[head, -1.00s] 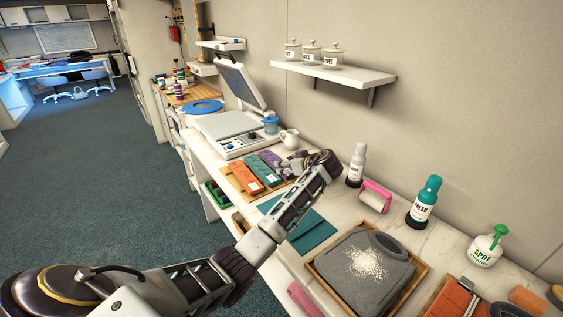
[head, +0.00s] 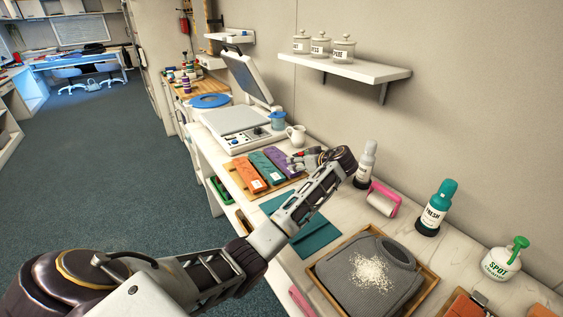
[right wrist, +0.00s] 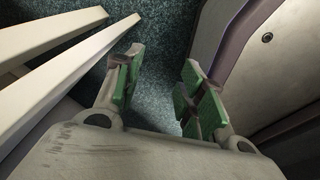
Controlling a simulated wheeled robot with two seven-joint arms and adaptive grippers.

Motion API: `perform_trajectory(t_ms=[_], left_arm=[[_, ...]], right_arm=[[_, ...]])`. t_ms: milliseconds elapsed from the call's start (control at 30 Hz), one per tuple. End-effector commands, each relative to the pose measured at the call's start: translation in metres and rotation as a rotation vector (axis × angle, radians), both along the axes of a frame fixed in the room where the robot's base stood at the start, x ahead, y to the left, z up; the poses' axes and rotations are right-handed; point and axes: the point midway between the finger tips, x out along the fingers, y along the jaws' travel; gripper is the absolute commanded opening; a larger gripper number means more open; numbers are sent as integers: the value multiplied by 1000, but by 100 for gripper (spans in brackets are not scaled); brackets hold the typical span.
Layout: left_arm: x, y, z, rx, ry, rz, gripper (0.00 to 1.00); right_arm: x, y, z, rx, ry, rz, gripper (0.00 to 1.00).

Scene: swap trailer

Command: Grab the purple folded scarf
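The purple folded scarf (head: 278,161) lies on a wooden board (head: 255,197) on the white counter, rightmost of three folded scarves. An orange one (head: 249,175) and a teal one (head: 265,169) lie to its left. My left arm crosses the head view from the lower left. My left gripper (head: 298,161) is at the right side of the purple scarf, very close to it; contact and its finger opening are too small to tell. My right gripper (right wrist: 160,90) shows only in the right wrist view, its green-padded fingers apart with floor visible between them.
A press with raised lid (head: 240,118) and a white jug (head: 296,135) stand behind the scarves. A teal folded cloth (head: 318,237) lies in front. A wooden tray (head: 428,285) holds a grey garment with white grains.

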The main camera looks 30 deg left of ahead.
Motion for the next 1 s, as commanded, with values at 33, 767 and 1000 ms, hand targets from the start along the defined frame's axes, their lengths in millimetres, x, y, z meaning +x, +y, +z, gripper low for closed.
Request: perform_trajectory(t_ms=[33,767,1000], left_arm=[[2,5,-2,1,1,2,68],[26,64,-37,0,0,1,68],[26,64,-37,0,0,0,68]], right_arm=[[2,1,0,2,-3,0,40],[-16,-19,0,-21,20,5,40],[-14,-11,0,-12,15,3,40]])
